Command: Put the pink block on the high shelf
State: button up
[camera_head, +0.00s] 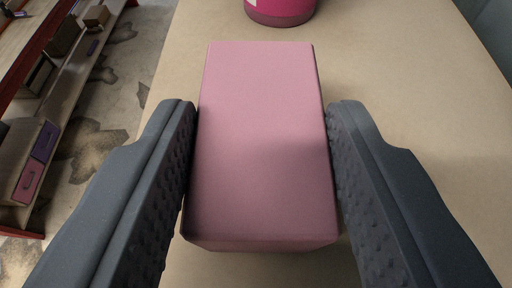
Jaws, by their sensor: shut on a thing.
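The pink block (262,140) is a large smooth box in the middle of the camera_head view. My gripper (262,115) has one dark grey, studded finger on each side of it. Both fingers press against the block's sides, so the gripper is shut on it. The block is over a tan surface (420,75); I cannot tell whether it touches that surface or hangs just above it. A shelf unit (75,85) with red edges stands at the left; I cannot tell which of its boards is the high shelf.
A magenta round container (280,10) stands on the tan surface just beyond the block. The shelf unit holds several boxes, among them a brown one (62,35). A stained floor (125,75) lies between the unit and the tan surface. The surface right of the block is clear.

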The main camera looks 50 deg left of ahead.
jog(key=o, duration=1.1)
jog(key=shift+w+f, duration=0.1)
jog(key=shift+f, duration=0.1)
jog(key=shift+r+p, duration=0.25)
jog(key=shift+p, duration=0.05)
jog(key=shift+d+r, duration=0.2)
jog(key=shift+d, duration=0.1)
jog(key=p+v, duration=0.3)
jog(key=v, duration=0.6)
jog(key=shift+d+r, duration=0.15)
jog(key=shift+d, duration=0.35)
jog(key=shift+s+d, duration=0.35)
jog(key=shift+s, duration=0.15)
jog(key=shift+s, duration=0.1)
